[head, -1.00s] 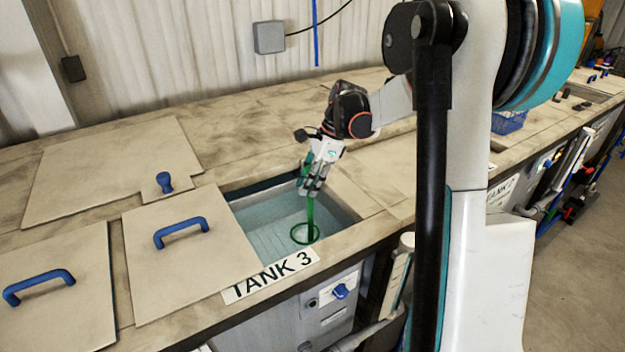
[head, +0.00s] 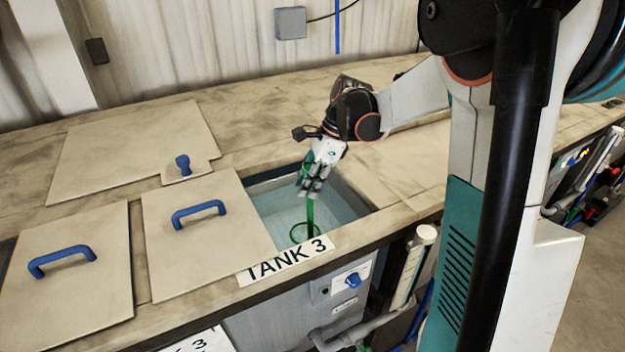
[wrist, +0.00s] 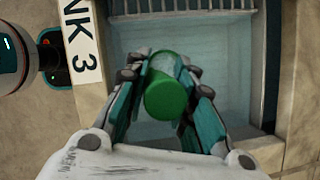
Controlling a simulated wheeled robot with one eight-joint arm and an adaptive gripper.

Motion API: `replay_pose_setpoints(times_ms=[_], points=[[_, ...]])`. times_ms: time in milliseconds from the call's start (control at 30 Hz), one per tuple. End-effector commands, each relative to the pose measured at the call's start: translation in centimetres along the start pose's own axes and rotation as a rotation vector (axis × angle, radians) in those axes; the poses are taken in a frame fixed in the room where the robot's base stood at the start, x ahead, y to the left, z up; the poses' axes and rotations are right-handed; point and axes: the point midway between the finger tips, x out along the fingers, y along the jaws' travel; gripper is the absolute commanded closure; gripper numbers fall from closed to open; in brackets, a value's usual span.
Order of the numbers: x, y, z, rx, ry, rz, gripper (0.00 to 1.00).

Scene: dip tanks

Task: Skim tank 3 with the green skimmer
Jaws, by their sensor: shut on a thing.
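The green skimmer (head: 309,214) hangs down from my gripper (head: 313,185) with its ring at the low end, inside the opening of tank 3 (head: 352,201). In the head view the ring shows close to the tank's front edge, behind the TANK 3 label (head: 287,261). I cannot tell how deep the ring sits in the pale blue liquid. In the wrist view my gripper (wrist: 165,115) is shut on the skimmer's green handle (wrist: 167,95), whose round end faces the camera.
A flat lid with a blue handle (head: 198,212) lies left of the opening. Another lid (head: 62,258) lies further left, and a larger panel (head: 130,145) behind them. A grey slatted part (wrist: 185,8) shows at one end of the tank.

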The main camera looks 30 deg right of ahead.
Motion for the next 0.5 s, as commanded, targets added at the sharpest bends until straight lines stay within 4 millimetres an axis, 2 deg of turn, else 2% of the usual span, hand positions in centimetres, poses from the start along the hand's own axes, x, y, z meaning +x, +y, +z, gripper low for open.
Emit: replay_pose_setpoints(times_ms=[500], points=[[0.8, 2.1, 2.0, -0.001, 0.0, -0.001, 1.0]])
